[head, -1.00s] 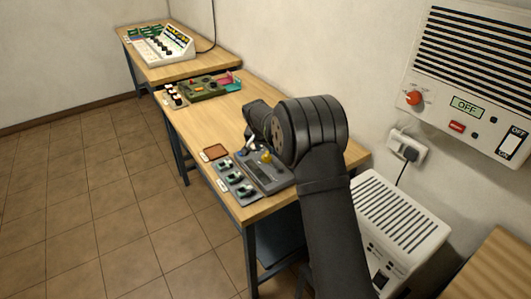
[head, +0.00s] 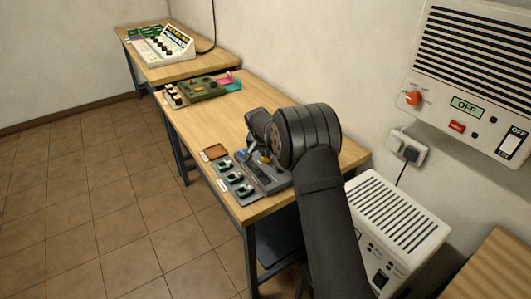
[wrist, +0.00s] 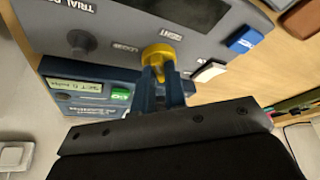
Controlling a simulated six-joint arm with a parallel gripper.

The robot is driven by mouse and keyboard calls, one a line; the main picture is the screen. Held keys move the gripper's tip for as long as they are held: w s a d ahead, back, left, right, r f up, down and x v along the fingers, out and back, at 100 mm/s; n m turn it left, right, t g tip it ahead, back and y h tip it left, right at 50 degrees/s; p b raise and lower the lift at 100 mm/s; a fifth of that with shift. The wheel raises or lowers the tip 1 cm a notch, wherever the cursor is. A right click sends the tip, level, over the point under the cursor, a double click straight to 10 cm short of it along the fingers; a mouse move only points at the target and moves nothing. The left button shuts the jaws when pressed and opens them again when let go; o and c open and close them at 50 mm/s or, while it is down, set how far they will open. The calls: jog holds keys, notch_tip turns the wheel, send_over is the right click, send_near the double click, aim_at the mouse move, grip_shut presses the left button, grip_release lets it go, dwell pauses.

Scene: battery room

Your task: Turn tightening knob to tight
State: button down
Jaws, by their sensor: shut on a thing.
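The yellow tightening knob (wrist: 158,52) sits on a grey panel (wrist: 90,22) between two small labels, one on each side, which seem to read loose and tight. In the wrist view my gripper (wrist: 162,82) has its dark blue fingers closed on the knob's near part. The knob's exact pointing direction is hard to tell. In the head view my gripper (head: 262,153) is over the grey device (head: 268,182) on the near end of the wooden table, and the knob is mostly hidden there.
A white heater (head: 400,225) stands right of the table.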

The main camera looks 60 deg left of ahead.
jog(key=m, duration=0.1)
jog(key=m+h, duration=0.1)
jog(key=m, duration=0.1)
jog(key=shift+s+a+m+t, duration=0.1)
jog(key=shift+a+m+t, duration=0.1)
jog(key=shift+m+t, duration=0.15)
jog(key=shift+a+m+t+h, duration=0.2)
jog(key=shift+m+h, duration=0.5)
jog(key=shift+m, duration=0.95)
jog(key=c, duration=1.5)
grip_release()
jog(key=shift+o, duration=0.2)
jog(key=v, duration=1.7)
jog(key=shift+r, duration=0.25)
jog(key=shift+a+f, duration=0.1)
